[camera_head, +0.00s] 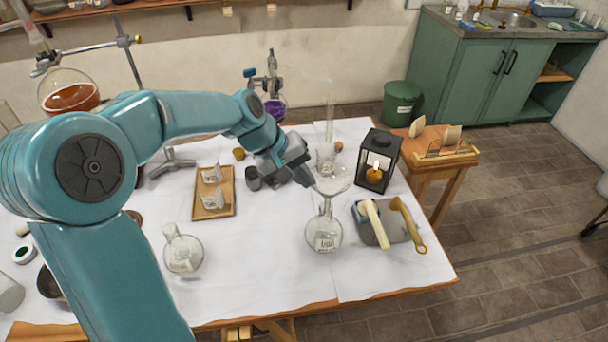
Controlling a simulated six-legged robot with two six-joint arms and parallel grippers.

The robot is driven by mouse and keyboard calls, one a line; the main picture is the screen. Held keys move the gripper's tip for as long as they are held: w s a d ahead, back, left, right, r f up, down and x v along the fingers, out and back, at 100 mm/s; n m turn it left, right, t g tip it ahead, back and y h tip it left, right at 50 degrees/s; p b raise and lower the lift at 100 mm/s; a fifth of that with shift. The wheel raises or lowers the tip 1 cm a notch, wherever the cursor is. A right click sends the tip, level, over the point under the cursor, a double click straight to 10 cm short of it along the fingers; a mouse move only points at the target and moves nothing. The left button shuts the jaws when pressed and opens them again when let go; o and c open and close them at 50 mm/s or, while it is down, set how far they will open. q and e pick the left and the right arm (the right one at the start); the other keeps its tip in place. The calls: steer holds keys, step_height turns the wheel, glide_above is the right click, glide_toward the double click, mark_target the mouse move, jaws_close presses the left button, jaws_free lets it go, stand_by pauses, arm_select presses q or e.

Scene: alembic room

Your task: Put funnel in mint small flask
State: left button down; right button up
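A clear glass funnel (334,183) shows right of the table's middle, its cone upward. Its stem lines up with the neck of a round clear glass flask (323,233) with a pale label; I cannot tell how deep the stem sits. No mint colour is clear on this flask. Another round clear flask (183,252) stands to the left, nearer me. My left gripper (306,175) reaches in from the left, its fingertips beside the funnel's left rim. Whether the fingers are closed on the rim is unclear. My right gripper is out of view.
A tall glass cylinder (329,115) stands behind the funnel, and a black candle lantern (378,160) to its right. A grey slab (401,231) holds a pestle-like tool and a brass one. A wooden tray (227,203) lies left. White cloth between the flasks is clear.

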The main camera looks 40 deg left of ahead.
arm_select(q)
steer(key=shift+s+f+b, duration=0.1)
steer(key=shift+f+b, duration=1.6)
steer(key=shift+f, duration=0.25)
stand_by(2.8)
steer(key=c, duration=1.2)
jaws_free()
steer(key=shift+c, duration=0.2)
steer(key=shift+r, duration=0.15)
step_height(320, 180, up, 7)
steer(key=p, duration=0.5)
steer(key=shift+p, duration=0.4)
steer(key=shift+s, duration=0.1)
